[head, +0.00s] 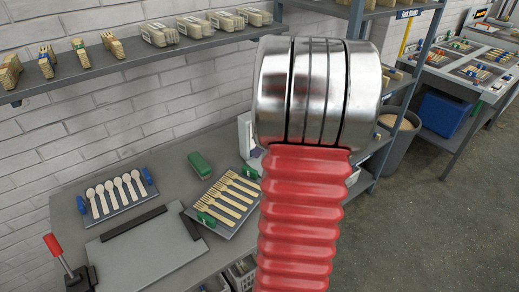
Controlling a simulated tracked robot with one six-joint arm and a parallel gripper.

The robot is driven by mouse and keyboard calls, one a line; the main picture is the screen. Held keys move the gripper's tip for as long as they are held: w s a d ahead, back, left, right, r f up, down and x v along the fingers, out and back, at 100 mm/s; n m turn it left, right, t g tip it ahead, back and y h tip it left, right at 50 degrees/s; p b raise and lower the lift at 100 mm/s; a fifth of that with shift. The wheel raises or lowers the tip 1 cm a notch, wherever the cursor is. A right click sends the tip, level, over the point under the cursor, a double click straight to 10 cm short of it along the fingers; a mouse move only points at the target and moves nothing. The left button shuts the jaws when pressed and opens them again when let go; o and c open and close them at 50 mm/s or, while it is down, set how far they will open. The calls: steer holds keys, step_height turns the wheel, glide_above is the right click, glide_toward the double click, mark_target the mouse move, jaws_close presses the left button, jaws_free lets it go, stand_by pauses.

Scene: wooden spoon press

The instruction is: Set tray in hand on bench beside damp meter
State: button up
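A grey tray of wooden forks (218,222) with green grips at its ends shows at the bench's right part. My arm hides part of its right side, and I cannot tell whether it rests on the bench or is held. Another tray, with wooden spoons and blue grips (96,221), lies on the grey bench (165,180) at the left. A small green box-shaped object (199,164), possibly the damp meter, lies behind the fork tray. My gripper does not show; my large red and silver arm fills the middle right.
A grey plate with dark edge bars (145,255) and a red-handled lever (57,255) occupy the bench front. A white upright object (245,135) stands behind my arm. A shelf (130,62) with bundles runs above. Bare bench lies between the spoon tray and green object.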

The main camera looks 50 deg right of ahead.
stand_by(0.5)
steer(key=w+a+r+n, duration=0.1)
steer(key=a+r+n, duration=0.3)
steer(key=a+n, duration=0.6)
steer(key=w+a+r+n, duration=0.2)
steer(key=a+r+n, duration=0.35)
steer(key=a, duration=0.85)
steer(key=s+a+n, duration=0.5)
steer(key=a+n, duration=0.3)
steer(key=n, duration=0.1)
steer(key=s+a+n+t, duration=0.1)
steer(key=s+a+n, duration=0.4)
steer(key=a+n, duration=0.4)
steer(key=shift+f+n+h, duration=0.3)
steer(key=shift+n, duration=0.35)
steer(key=shift+a, duration=0.1)
